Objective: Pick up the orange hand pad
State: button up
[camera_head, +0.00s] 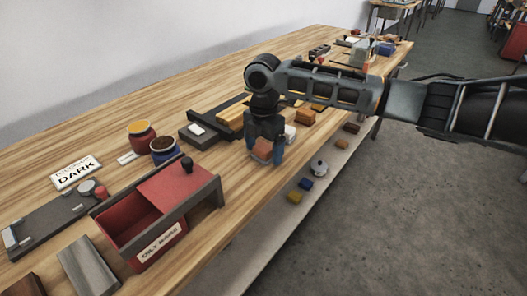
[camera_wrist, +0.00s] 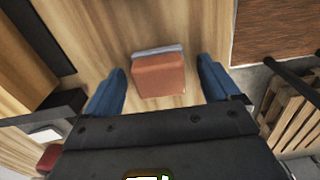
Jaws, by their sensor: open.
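The orange hand pad (camera_wrist: 159,76) is a small orange-brown block with a grey layer along one edge. In the wrist view it lies on the wooden bench between the two blue fingers of my gripper (camera_wrist: 160,92), with a gap on each side. In the head view my gripper (camera_head: 265,158) points down over the front part of the bench. The pad (camera_head: 262,150) shows between its fingers, partly hidden by them. My gripper is open and holds nothing.
A lower shelf (camera_head: 262,222) holds small items.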

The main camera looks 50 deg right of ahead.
aim_at(267, 147)
jog(key=shift+f, duration=0.15)
jog(key=c, duration=1)
jog(key=shift+c, duration=0.2)
jog(key=shift+r, duration=0.5)
jog(key=r, duration=0.3)
jog(key=shift+s+d+r+b, duration=0.3)
jog(key=shift+s, duration=0.1)
jog(key=s+d+r, duration=0.4)
jog(key=s+r, duration=0.2)
jog(key=s, duration=0.4)
jog(key=shift+r+b, duration=0.25)
jog(key=shift+b, duration=0.2)
jog(key=shift+d, duration=0.1)
